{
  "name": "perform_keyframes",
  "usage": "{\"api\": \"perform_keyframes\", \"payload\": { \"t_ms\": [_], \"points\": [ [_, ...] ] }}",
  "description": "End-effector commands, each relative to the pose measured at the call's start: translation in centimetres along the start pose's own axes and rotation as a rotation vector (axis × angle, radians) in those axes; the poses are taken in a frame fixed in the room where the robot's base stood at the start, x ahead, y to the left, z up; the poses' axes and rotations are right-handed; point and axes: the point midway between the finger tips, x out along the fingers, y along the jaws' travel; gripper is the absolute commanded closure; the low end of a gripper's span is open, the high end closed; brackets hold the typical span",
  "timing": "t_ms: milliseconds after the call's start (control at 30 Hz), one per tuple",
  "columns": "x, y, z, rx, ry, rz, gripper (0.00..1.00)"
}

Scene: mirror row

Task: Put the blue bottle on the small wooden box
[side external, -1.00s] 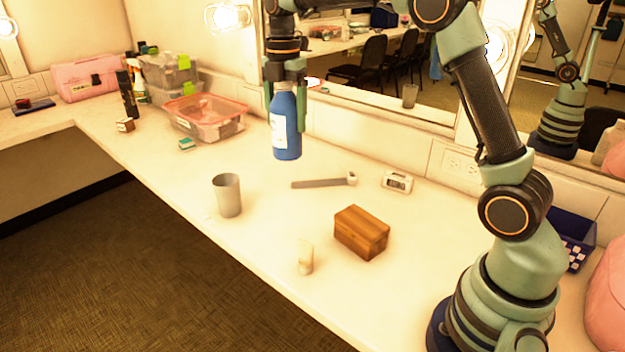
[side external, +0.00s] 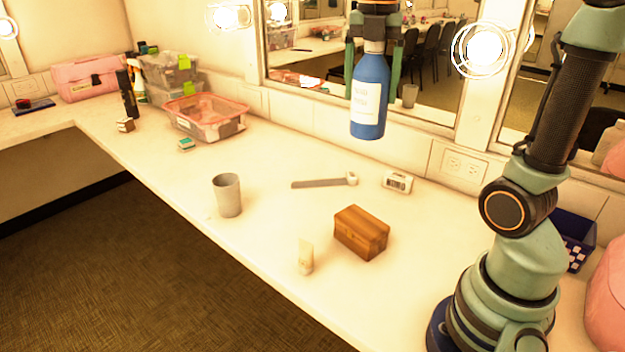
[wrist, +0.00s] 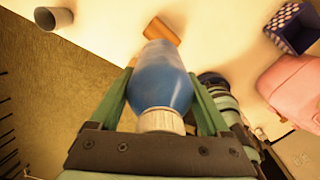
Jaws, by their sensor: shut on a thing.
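The blue bottle (side external: 369,98) has a white label and hangs upright in the air in the side view, well above the counter. My gripper (side external: 374,50) is shut on its upper part from above. In the wrist view the bottle (wrist: 161,82) sits between the two green fingers of my gripper (wrist: 163,108), its white cap towards the camera. The small wooden box (side external: 361,232) rests on the counter in front of my base, below the bottle in the side view. In the wrist view the box (wrist: 162,31) is partly hidden behind the bottle.
A grey cup (side external: 227,196), a small cream tube (side external: 305,257), a grey flat tool (side external: 322,183) and a white timer (side external: 397,182) stand or lie around the box. A red-lidded plastic container (side external: 206,117) is farther left. The mirror wall (side external: 380,142) borders the back.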

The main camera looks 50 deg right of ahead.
Motion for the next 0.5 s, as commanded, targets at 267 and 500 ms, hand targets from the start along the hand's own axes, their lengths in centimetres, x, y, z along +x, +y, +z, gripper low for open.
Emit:
{"api": "perform_keyframes", "payload": {
  "t_ms": [267, 500],
  "points": [
    [2.4, -0.9, -0.4, -0.014, 0.002, -0.002, 1.0],
    [8.1, -0.9, -0.4, -0.013, 0.003, -0.003, 1.0]
  ]
}}
